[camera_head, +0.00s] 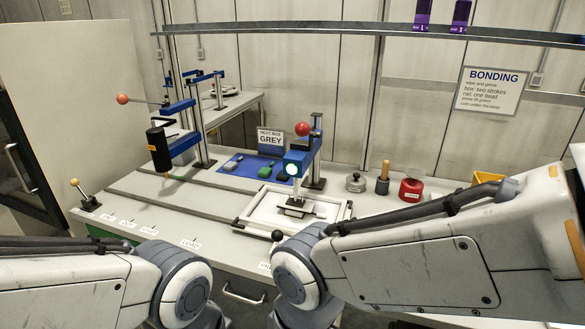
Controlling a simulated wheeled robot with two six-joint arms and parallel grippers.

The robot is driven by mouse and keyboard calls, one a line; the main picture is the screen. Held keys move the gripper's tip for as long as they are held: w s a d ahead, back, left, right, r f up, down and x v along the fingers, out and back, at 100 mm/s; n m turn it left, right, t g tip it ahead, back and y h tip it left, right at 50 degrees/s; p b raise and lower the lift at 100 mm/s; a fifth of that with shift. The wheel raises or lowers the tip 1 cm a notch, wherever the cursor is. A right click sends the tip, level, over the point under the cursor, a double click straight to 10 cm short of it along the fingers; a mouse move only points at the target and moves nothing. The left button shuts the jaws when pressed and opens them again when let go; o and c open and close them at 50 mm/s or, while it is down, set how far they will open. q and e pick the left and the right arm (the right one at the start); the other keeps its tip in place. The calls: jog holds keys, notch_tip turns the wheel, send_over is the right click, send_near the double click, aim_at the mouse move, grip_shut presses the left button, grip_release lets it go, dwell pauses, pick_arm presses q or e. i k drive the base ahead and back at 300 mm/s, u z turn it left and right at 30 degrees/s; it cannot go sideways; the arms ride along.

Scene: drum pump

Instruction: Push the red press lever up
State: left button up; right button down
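A red ball knob (122,99) sits at the left end of a thin, nearly level rod, which joins a blue-and-metal stand on the left of the bench. A second red ball (302,129) shows at the blue head (298,158) of the middle stand; its rod is hidden or seen end-on. I cannot tell which of the two is the press lever. My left arm comes in at the lower left and my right arm from the right. Both grippers are out of view, and neither arm is seen touching a red ball.
A black cylinder (158,148) hangs from the left stand. A white frame (245,222) lies under the middle stand's lit lamp. A blue mat (231,168) holds green and grey pieces. A red container (411,190) stands at right. The bench's left front is mostly clear.

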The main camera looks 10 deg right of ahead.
aim_at(302, 129)
jog(key=k, duration=1.25)
jog(key=z, duration=0.8)
jog(key=i, duration=1.75)
jog(key=u, duration=0.55)
